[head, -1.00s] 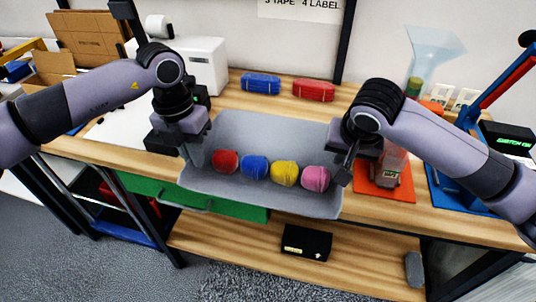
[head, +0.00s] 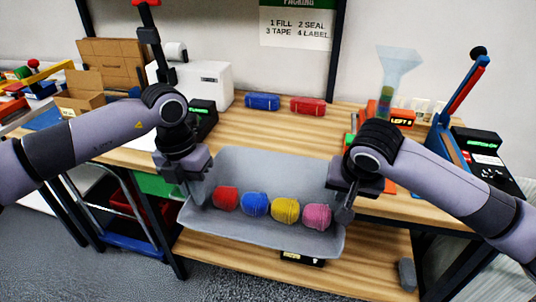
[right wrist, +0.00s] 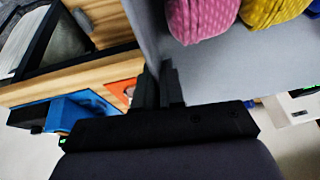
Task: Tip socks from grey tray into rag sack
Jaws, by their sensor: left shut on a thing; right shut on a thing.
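The grey tray (head: 262,167) is held between my two grippers, in front of the bench edge in the head view. In it lie a red sock ball (head: 226,198), a blue one (head: 255,204), a yellow one (head: 285,211) and a pink one (head: 317,216), in a row along the near side. My left gripper (head: 196,192) is shut on the tray's left wall. My right gripper (head: 345,212) is shut on its right wall, and the right wrist view shows its fingers (right wrist: 158,88) at the grey wall. I cannot make out the rag sack.
A wooden bench (head: 262,128) runs behind the tray, with a blue roll (head: 263,101) and a red roll (head: 308,106) at its back. A white printer (head: 205,82) stands left and a blue lever device (head: 450,140) right. A lower shelf (head: 370,262) lies below.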

